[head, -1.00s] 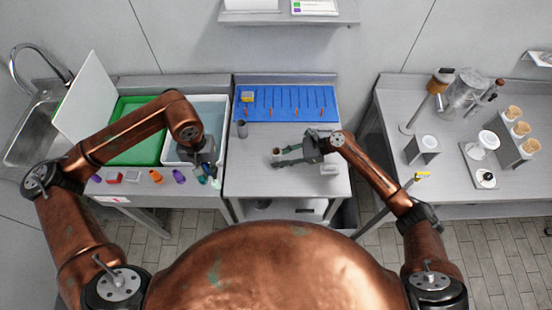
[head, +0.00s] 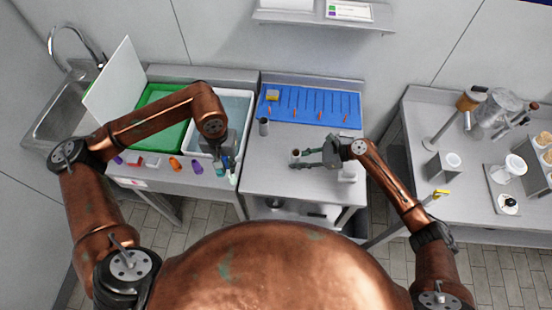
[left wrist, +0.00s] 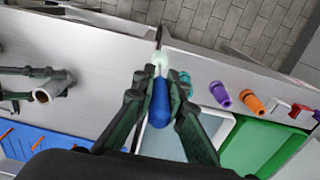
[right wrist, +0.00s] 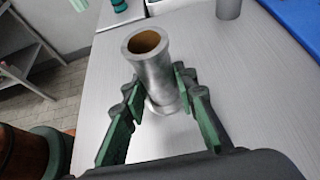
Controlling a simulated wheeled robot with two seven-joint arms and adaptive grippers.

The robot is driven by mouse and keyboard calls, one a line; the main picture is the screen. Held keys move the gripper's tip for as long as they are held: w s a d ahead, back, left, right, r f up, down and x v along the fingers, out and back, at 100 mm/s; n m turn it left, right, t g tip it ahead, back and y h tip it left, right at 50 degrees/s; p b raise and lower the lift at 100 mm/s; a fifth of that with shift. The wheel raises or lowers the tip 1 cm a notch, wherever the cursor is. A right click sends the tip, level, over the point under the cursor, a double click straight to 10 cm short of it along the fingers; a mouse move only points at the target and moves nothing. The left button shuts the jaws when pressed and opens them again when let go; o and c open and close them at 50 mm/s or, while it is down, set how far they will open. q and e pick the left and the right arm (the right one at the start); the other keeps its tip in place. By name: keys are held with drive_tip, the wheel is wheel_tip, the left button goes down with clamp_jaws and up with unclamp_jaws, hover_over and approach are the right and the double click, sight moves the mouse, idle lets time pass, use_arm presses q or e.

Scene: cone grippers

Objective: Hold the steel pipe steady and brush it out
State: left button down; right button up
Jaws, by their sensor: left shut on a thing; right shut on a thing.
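A steel pipe (right wrist: 150,70) with an open, brownish bore stands upright between the fingers of my right gripper (right wrist: 160,95), which is shut on it. The head view shows this pipe (head: 295,155) and my right gripper (head: 305,158) over the middle grey table. My left gripper (left wrist: 158,92) is shut on the blue handle of a brush (left wrist: 160,103). Whether the pipe's foot touches the table is unclear.
A grey cylinder (head: 263,127) stands at the table's back left, before a blue slotted board (head: 300,108) with orange pieces. A white tub (head: 250,110), a green tray (head: 160,122) and several coloured fittings, including an orange one (head: 174,163), are left. A white block (head: 347,172) stands right.

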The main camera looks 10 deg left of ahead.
use_arm(q)
drive_tip(key=w+d+r, duration=0.4)
drive_tip(key=w+d, duration=0.3)
drive_tip(key=d, duration=0.4)
drive_tip(key=w+d+r, duration=0.5)
drive_tip(key=w+d, duration=0.1)
drive_tip(key=d, duration=0.4)
wheel_tip(320, 180, down, 7)
drive_tip(key=shift+d, duration=0.15)
drive_tip(key=shift+f, duration=0.15)
drive_tip(key=shift+f, duration=2.45)
drive_tip(key=shift+r, duration=2.4)
